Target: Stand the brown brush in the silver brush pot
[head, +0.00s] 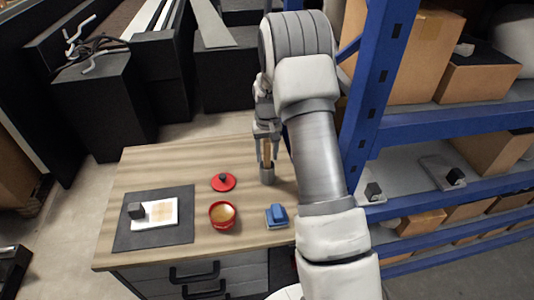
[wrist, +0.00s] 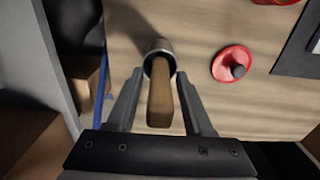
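The brown brush (wrist: 160,95) stands with its lower end inside the silver brush pot (wrist: 158,47), its brown shaft pointing up towards the wrist camera. In the head view the brush (head: 267,154) rises from the pot (head: 267,175), which stands on the table near its right edge. My gripper (wrist: 160,74) is open, one finger on each side of the brush, with a visible gap on both sides. In the head view my gripper (head: 267,158) is just above the pot. The brush's lower end is hidden inside the pot.
A red lid (head: 223,182) with a dark knob, a red bowl (head: 222,214) and a blue block-like object (head: 277,215) lie nearby on the wooden table (head: 150,165). A dark mat (head: 125,235) holds a white sheet and a dark block. A blue shelf rack (head: 365,100) stands at the right.

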